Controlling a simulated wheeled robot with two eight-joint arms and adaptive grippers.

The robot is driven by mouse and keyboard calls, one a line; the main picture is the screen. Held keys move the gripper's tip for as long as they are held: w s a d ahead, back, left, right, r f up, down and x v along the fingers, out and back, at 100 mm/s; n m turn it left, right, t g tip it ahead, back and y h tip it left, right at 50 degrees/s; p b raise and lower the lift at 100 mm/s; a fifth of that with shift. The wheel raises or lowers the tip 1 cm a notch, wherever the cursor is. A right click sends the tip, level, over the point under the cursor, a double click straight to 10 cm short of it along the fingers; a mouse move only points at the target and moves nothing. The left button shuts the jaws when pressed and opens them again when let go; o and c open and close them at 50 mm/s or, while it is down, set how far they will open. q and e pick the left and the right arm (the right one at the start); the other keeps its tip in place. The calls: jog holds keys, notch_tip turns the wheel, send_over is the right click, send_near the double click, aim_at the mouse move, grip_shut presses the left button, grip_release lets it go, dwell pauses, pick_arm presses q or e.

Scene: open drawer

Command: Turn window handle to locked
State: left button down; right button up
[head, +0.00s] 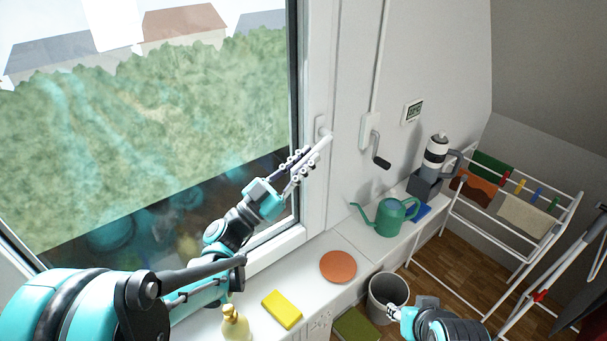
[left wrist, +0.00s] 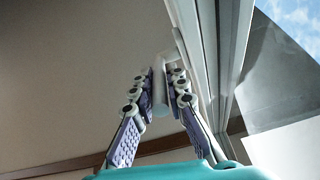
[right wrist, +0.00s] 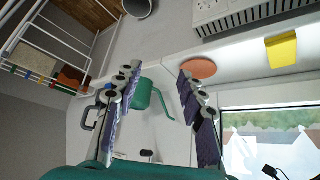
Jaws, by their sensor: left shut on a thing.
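The white window handle (head: 325,135) is mounted on the right side of the white window frame (head: 316,60). Its lever slants down and to the left from its base. My left gripper (head: 304,163) is shut on the lever, with a finger on either side. In the left wrist view the pale handle (left wrist: 160,88) stands between the two finger pads, which hide part of it. My right gripper (head: 394,312) is low at the bottom right of the head view, away from the window. In the right wrist view its fingers (right wrist: 157,78) are apart with nothing held between them.
On the sill are a yellow sponge (head: 282,309), a soap bottle (head: 235,324), an orange plate (head: 338,266) and a green watering can (head: 386,215). A crank (head: 378,151) hangs on the wall right of the handle. A bin (head: 388,293) and drying rack (head: 510,215) stand right.

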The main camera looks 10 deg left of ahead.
pick_arm(q)
jog(key=shift+w+d+f+t+h+b, duration=0.25)
jog(key=shift+f+t+h+b, duration=0.4)
jog(key=shift+b, duration=0.85)
